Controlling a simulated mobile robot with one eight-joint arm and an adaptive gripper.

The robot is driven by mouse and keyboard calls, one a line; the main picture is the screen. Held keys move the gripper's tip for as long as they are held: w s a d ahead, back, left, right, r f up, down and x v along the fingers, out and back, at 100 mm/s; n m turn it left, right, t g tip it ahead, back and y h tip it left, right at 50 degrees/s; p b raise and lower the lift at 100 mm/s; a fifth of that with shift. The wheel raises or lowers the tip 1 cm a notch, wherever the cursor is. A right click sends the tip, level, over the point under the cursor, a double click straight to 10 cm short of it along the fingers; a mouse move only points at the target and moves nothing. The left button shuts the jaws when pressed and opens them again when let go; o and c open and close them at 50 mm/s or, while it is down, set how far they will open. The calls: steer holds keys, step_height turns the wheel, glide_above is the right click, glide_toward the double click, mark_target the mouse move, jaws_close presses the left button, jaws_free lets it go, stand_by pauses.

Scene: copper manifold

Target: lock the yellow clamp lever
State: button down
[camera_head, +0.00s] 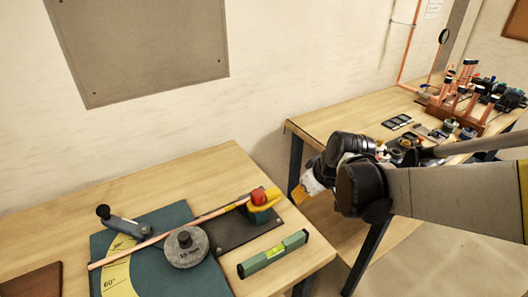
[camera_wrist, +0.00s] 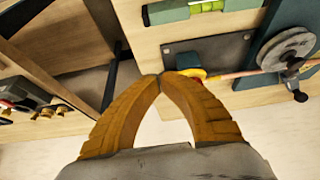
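The yellow clamp lever (camera_head: 268,206) with a red knob (camera_head: 258,196) sits on a dark grey plate (camera_head: 236,232) at the right end of the bender. A copper pipe (camera_head: 165,231) runs from the clamp leftwards across the bender. My gripper (camera_head: 302,193) is off the table's right edge, to the right of the clamp and apart from it. In the wrist view my gripper's orange fingers (camera_wrist: 160,77) meet at their tips with nothing seen between them. The clamp (camera_wrist: 192,73) shows just beyond the tips, partly hidden by the right finger.
A green spirit level (camera_head: 273,253) lies near the clamp on the front side. The bender's teal base (camera_head: 168,275) carries a round grey disc (camera_head: 186,246) and a black-knobbed handle (camera_head: 122,221). A second table (camera_head: 330,118) with tools and copper fittings stands at the right.

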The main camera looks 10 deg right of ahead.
mark_target(265, 196)
steer(key=b+x, duration=0.3)
steer(key=x, duration=0.6)
steer(key=shift+b, duration=0.4)
steer(key=w, duration=0.1)
steer(key=w+a+b, duration=0.1)
steer(key=w, duration=0.1)
steer(key=shift+w+a+r, duration=0.2)
steer(key=shift+w+r, duration=0.05)
steer(key=shift+w, duration=0.3)
